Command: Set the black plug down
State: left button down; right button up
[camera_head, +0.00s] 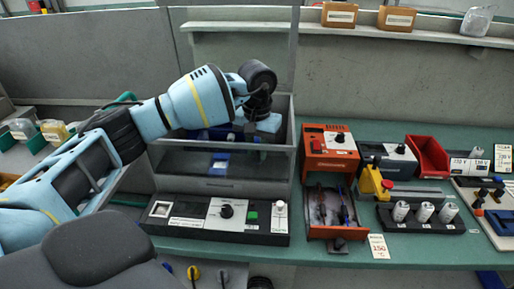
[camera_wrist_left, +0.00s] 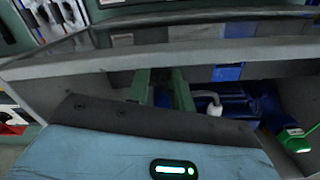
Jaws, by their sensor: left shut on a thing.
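My left gripper (camera_wrist_left: 163,90) reaches over the front wall of a grey open-topped box (camera_head: 222,186) at the back of the bench. In the left wrist view its two green fingers point into the box and are close together, with a small dark thing, taken as the black plug, between them. The plug's shape and its lower end are hidden. In the head view the wrist and hand (camera_head: 262,108) hide the fingertips. A blue pump (camera_wrist_left: 245,103) with a white bent pipe lies in the box, beside and beyond the fingers. My right gripper is not in view.
A control panel (camera_head: 188,224) with knobs stands in front of the box. To the right are an orange unit (camera_head: 330,165), an orange tray with leads, a red bin (camera_head: 427,157) and a black rack of white cylinders (camera_head: 432,226). Bare green bench shows along the front edge.

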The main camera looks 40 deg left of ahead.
pick_arm(q)
jog(key=c, duration=1.2)
grip_release()
jog(key=shift+c, duration=0.2)
notch_tip(320, 180, up, 12)
jog(key=shift+r, duration=0.15)
